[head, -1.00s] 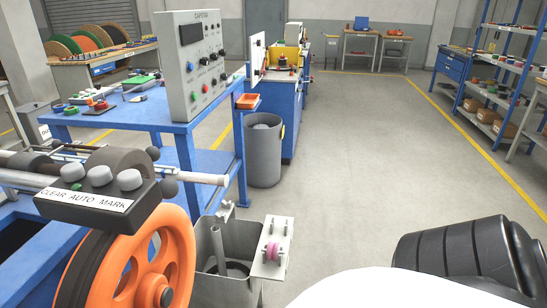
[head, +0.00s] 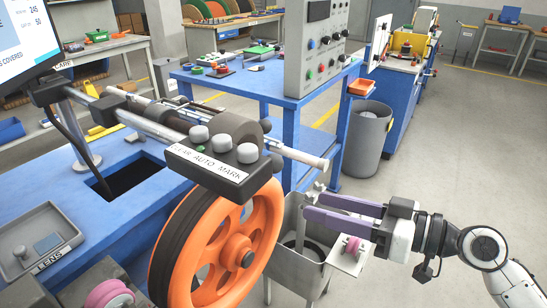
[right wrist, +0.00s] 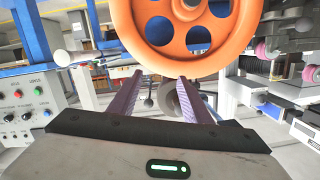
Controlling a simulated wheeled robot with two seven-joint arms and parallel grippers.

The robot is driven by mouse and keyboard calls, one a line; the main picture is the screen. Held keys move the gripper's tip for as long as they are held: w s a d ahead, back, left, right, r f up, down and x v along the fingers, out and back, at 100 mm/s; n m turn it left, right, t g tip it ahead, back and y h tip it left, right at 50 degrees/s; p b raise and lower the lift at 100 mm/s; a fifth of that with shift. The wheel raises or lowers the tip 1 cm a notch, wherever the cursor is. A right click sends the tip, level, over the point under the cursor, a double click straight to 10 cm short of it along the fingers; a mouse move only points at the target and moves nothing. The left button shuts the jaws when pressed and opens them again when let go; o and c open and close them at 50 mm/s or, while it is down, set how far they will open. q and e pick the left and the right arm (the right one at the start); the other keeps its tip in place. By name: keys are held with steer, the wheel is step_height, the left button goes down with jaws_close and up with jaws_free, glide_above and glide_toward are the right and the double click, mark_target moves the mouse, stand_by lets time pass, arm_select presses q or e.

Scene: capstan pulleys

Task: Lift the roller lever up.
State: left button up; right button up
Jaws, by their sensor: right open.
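My right gripper (head: 311,207) reaches in from the right in the head view, with long purple fingers apart and nothing between them. Its fingertips are over the grey metal bin (head: 283,262), right of the orange wheel (head: 236,250). In the right wrist view my open right gripper (right wrist: 160,76) points toward the orange wheel (right wrist: 190,35). A grey roller (right wrist: 172,98), possibly the roller lever, shows beyond and between the fingers, below the wheel rim. I cannot tell whether it is touched. My left gripper is not in view.
A plate with a pink roller (head: 352,244) is just below my right fingers. A button box (head: 222,165) sits above the wheel. A control cabinet (head: 314,48) stands on the blue table behind. A grey waste bin (head: 366,135) and open floor lie to the right.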

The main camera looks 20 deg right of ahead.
mark_target(283, 163)
step_height(283, 163, up, 9)
steer(key=s+a+n+y, duration=0.2)
steer(key=y, duration=0.1)
steer(key=shift+g, duration=0.3)
steer(key=p+x, duration=0.4)
steer(key=x, duration=0.4)
steer(key=shift+w+r, duration=0.15)
steer(key=shift+w, duration=0.2)
steer(key=shift+w+a+f, duration=0.2)
steer(key=shift+w+a, duration=0.2)
steer(key=shift+a, duration=0.15)
jaws_close()
steer(key=shift+r+p, duration=0.1)
steer(key=shift+p, duration=0.2)
